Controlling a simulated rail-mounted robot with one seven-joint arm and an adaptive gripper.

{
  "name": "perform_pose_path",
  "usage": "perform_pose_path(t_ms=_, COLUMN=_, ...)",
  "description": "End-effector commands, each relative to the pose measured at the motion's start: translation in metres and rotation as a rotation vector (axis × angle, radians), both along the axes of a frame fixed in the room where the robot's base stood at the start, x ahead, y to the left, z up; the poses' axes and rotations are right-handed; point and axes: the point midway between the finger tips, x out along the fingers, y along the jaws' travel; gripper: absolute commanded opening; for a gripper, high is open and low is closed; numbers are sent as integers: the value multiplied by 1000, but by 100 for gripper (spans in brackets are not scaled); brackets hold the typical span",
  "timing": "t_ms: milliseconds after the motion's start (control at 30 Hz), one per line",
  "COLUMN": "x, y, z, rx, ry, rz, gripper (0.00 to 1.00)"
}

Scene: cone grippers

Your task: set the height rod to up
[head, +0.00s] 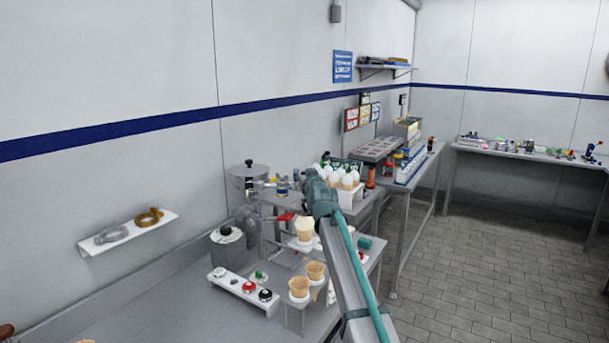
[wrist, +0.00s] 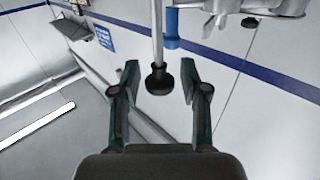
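In the wrist view, a thin pale rod (wrist: 157,35) ends in a black knob (wrist: 159,81); it appears to be the height rod. A blue collar (wrist: 171,28) sits right beside the rod. My gripper (wrist: 160,76) is open, with one dark green finger on each side of the knob. Gaps show between the knob and both fingers, so they look apart. The fingers and the rod cannot be made out there.
A cone (head: 304,230) stands on a holder below my wrist, and more cones (head: 315,271) stand on a small stand in front. A white button panel (head: 243,291) lies on the counter. A rack of filled cones (head: 340,180) is close behind my wrist. The floor at right is clear.

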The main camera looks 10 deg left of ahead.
Motion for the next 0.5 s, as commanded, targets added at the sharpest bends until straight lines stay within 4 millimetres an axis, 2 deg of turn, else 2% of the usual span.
perform_pose_path(t_ms=33, x=0, y=0, z=0, rx=0, ry=0, rz=0, gripper=31)
perform_pose_path(t_ms=200, x=0, y=0, z=0, rx=0, ry=0, rz=0, gripper=3)
perform_pose_path(t_ms=233, x=0, y=0, z=0, rx=0, ry=0, rz=0, gripper=0)
perform_pose_path(t_ms=500, x=0, y=0, z=0, rx=0, ry=0, rz=0, gripper=0)
